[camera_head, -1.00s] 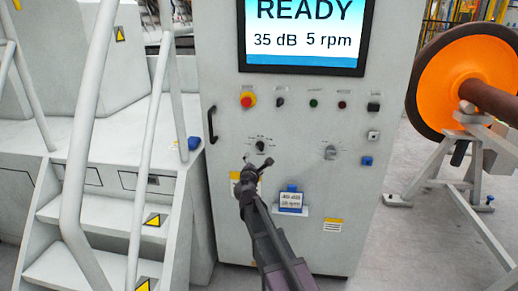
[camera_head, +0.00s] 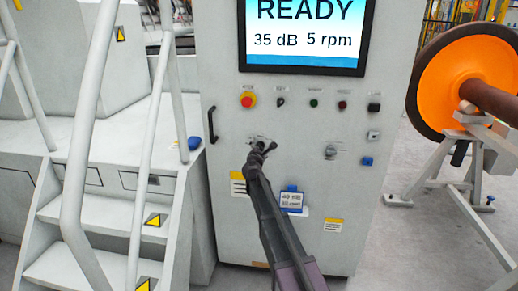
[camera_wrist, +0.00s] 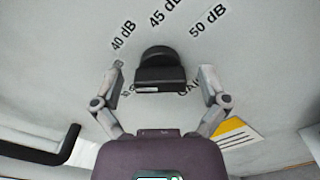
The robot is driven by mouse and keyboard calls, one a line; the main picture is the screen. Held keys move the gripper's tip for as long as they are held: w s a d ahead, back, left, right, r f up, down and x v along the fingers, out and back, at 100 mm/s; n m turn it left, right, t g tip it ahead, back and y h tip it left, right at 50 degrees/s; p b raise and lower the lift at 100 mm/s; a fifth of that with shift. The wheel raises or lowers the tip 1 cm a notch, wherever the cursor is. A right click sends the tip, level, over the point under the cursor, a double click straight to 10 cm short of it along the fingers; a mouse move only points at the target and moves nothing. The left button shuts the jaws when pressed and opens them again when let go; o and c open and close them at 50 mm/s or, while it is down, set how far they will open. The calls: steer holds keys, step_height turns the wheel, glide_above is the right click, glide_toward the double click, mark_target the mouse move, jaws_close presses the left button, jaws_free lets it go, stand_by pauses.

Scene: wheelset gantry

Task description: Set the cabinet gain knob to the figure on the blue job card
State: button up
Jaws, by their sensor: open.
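The black gain knob (camera_wrist: 160,72) is in the middle of the wrist view, with labels 40 dB, 45 dB and 50 dB around its top; a label at its lower left is partly hidden. My gripper (camera_wrist: 162,70) is open, one finger on each side of the knob, with gaps visible. In the head view my gripper (camera_head: 262,147) is at the cabinet (camera_head: 225,130) front and largely hides the knob. The screen (camera_head: 303,38) reads READY, 35 dB, 5 rpm.
A second grey knob (camera_head: 330,151) is to the right. A red emergency button (camera_head: 248,100) and several small controls run above. A black handle (camera_head: 212,124) is at the cabinet's left edge; it also shows in the wrist view (camera_wrist: 45,150). White stairs (camera_head: 95,215) stand left.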

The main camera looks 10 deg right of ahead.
steer(key=shift+c, duration=0.2)
steer(key=c, duration=1.1)
steer(key=shift+w, duration=0.1)
steer(key=shift+m, duration=0.3)
steer(key=m, duration=0.4)
steer(key=shift+m, duration=2.1)
